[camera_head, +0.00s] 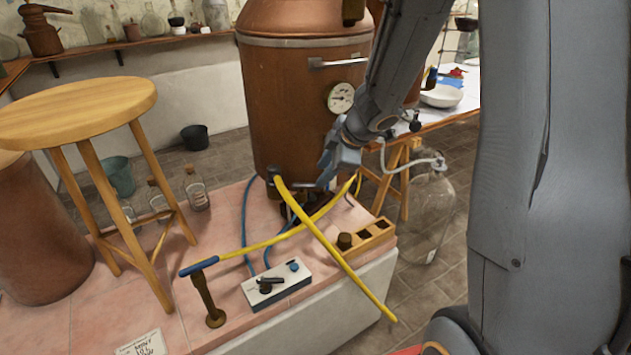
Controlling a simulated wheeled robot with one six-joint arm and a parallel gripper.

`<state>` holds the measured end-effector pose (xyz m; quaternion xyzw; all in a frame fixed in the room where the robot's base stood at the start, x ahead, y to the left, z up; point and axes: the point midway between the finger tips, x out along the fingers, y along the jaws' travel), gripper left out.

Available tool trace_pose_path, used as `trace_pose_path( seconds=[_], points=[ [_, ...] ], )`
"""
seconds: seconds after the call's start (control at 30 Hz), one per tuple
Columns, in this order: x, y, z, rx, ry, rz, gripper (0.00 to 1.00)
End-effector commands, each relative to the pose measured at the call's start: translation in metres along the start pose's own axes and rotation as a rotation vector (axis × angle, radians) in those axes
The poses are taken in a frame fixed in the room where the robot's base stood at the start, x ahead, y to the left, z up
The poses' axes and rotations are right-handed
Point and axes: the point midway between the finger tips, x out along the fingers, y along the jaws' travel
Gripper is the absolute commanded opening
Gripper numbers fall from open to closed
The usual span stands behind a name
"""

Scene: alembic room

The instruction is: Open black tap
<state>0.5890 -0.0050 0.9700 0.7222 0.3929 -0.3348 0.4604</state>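The copper still (300,110) stands at centre on a pink tiled platform. My gripper (326,178) is low in front of the still's right side, near the upper ends of the yellow hoses. Its fingers are small and partly merge with the hose and dark fittings behind, so I cannot see whether they are apart. A dark fitting (271,172) shows at the still's base, at the top of one yellow hose (335,250). A black lever or knob (265,287) sits on a small white box (279,284). I cannot tell which of these is the black tap.
A second yellow hose (255,245) with a blue end crosses the first. A brass post (208,300) stands under its blue end. A wooden stool (80,110) is at left, a wooden block with holes (368,238) at right, and a glass jug (432,205) beyond the platform.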

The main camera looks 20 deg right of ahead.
Motion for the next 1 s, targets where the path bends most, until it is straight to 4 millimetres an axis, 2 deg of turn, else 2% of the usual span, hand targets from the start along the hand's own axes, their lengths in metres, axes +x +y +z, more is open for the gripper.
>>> trace_pose_path(
  seconds=[0.1, 0.33, 0.5, 0.77, 0.93, 1.0],
  points=[
    [0.023, -0.002, 0.001, -0.001, -0.001, -0.003, 0.33],
    [0.053, -0.001, 0.001, 0.0, -0.001, -0.001, 0.33],
    [0.061, 0.0, 0.0, -0.001, -0.001, 0.0, 0.33],
    [0.061, 0.0, 0.0, 0.0, -0.002, 0.001, 0.33],
    [0.061, 0.0, 0.0, 0.0, -0.002, 0.001, 0.04],
    [0.061, 0.0, 0.0, 0.0, -0.002, 0.001, 0.0]
  ],
)
